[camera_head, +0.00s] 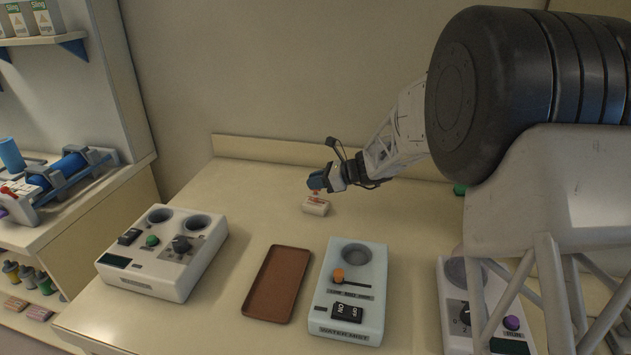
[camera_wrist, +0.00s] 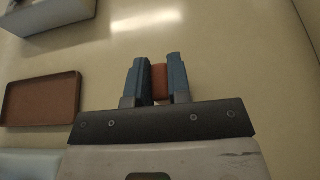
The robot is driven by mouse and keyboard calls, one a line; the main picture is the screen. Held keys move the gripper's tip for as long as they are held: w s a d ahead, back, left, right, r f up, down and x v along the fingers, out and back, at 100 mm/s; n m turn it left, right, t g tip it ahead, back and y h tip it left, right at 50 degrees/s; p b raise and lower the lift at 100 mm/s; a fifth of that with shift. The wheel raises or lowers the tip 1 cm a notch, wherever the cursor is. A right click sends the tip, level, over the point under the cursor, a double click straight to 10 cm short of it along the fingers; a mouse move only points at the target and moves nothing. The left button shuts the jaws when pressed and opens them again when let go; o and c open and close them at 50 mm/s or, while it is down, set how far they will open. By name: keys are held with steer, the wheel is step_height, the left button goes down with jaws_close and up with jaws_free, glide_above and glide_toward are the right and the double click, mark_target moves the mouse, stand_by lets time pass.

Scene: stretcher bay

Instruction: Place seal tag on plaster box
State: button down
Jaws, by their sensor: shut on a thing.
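My gripper (camera_head: 318,184) is over the worktop near the back wall, pointing down. In the wrist view its two blue fingers (camera_wrist: 157,68) are closed on a small orange-red piece (camera_wrist: 159,80), which looks like the seal tag. In the head view a small cream-white box (camera_head: 315,208), apparently the plaster box, sits on the worktop directly below the fingers. Reddish marks show at its top; I cannot tell whether they are print or the tag, or whether tag and box touch. The box cannot be made out in the wrist view.
A brown tray (camera_head: 276,284) lies flat in front of the box. A white control unit (camera_head: 172,250) stands to the left, a pale blue one (camera_head: 349,290) front right, and another white one (camera_head: 468,308) farther right. The worktop around the box is clear.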

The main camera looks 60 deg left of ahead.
steer(key=shift+f, duration=0.1)
steer(key=c, duration=1.1)
jaws_free()
steer(key=shift+o, duration=0.2)
steer(key=shift+w+d+r, duration=0.1)
steer(key=shift+r, duration=0.1)
steer(key=v, duration=1.1)
steer(key=shift+w+d+r, duration=0.2)
